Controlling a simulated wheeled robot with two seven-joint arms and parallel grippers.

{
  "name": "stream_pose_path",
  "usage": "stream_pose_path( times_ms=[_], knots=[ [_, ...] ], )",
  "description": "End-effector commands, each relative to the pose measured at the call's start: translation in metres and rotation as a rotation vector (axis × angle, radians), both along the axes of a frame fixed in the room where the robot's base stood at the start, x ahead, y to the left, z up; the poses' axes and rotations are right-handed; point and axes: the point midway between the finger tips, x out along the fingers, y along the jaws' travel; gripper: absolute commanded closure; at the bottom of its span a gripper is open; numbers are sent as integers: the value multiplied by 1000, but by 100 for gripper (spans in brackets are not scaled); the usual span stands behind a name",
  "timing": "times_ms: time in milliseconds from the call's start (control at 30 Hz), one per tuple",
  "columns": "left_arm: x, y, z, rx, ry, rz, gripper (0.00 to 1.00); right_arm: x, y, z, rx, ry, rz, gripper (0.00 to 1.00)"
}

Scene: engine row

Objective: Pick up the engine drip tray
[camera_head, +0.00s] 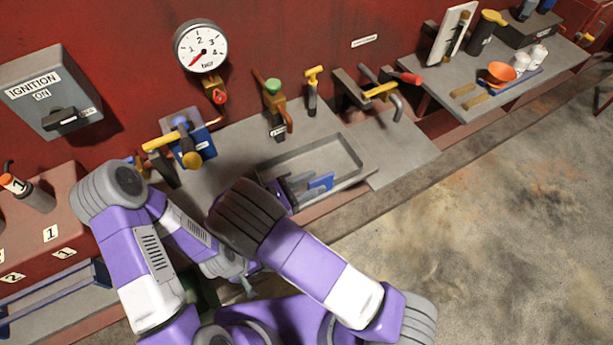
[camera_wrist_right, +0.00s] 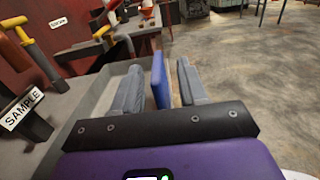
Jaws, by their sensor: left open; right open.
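The engine drip tray (camera_head: 345,150) is a shallow grey rectangular tray on the bench at the middle of the head view. A blue upright piece (camera_head: 322,182) stands at its near side, seemingly a grip on its edge. My right gripper (camera_head: 303,189) is open there. In the right wrist view the blue piece (camera_wrist_right: 158,80) stands between its two grey fingers (camera_wrist_right: 158,88), with gaps visible on both sides. The tray wall (camera_wrist_right: 100,93) shows to the left. My left gripper (camera_head: 247,285) is low in the head view, away from the tray, open and partly hidden by my arms.
Behind the tray stand a green-topped valve (camera_head: 272,92), a yellow-handled valve (camera_head: 313,88) and bent pipes (camera_head: 390,95). A gauge (camera_head: 201,49) and ignition box (camera_head: 50,90) hang on the red wall. A second bench (camera_head: 440,88) stands right. The floor at the right is clear.

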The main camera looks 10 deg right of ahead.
Motion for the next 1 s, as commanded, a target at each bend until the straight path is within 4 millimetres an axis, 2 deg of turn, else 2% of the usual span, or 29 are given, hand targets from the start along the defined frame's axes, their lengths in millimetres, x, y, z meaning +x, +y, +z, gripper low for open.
stream_pose_path(
  times_ms=[233, 467, 533, 767, 1000],
  knots=[
    [0, 0, -5, 0, 0, 0, 57, 11, -36, -1, 0, -1, -2, 57],
    [0, 0, -5, 0, 0, 0, 57, 13, -40, -1, 1, -2, 1, 57],
    [0, 0, -5, 0, 0, 0, 57, 13, -40, -1, 1, -2, 1, 64],
    [0, 0, -5, 0, 0, 0, 57, 13, -40, -1, 0, -1, 0, 99],
    [0, 0, -5, 0, 0, 0, 57, 13, -40, -1, 0, -1, 0, 100]
  ],
)
